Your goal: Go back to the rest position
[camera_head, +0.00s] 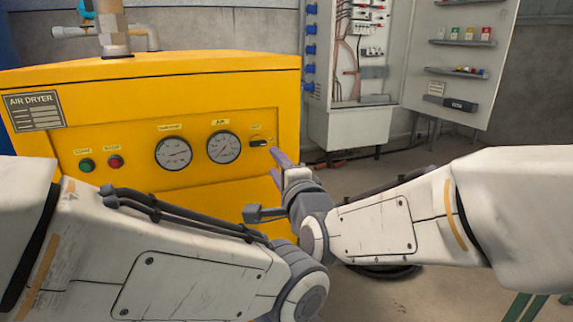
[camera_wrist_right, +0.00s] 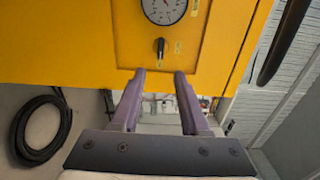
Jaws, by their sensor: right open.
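My right gripper (camera_head: 277,162) is open in front of the yellow air dryer's panel, just right of and below a small black selector knob (camera_head: 258,143). In the right wrist view my two purple-grey fingers (camera_wrist_right: 159,75) stand apart with nothing between them. The knob (camera_wrist_right: 160,48) is just beyond the fingertips, upright in that view; I cannot tell how far away it is. My left arm (camera_head: 180,250) reaches in from the left across the bottom of the head view.
The yellow air dryer (camera_head: 230,95) carries two gauges (camera_head: 173,152) and green and red buttons (camera_head: 86,165). An open electrical cabinet (camera_head: 350,120) stands behind on the right. A coiled black hose (camera_wrist_right: 42,125) lies on the floor. Some floor right of the dryer is clear.

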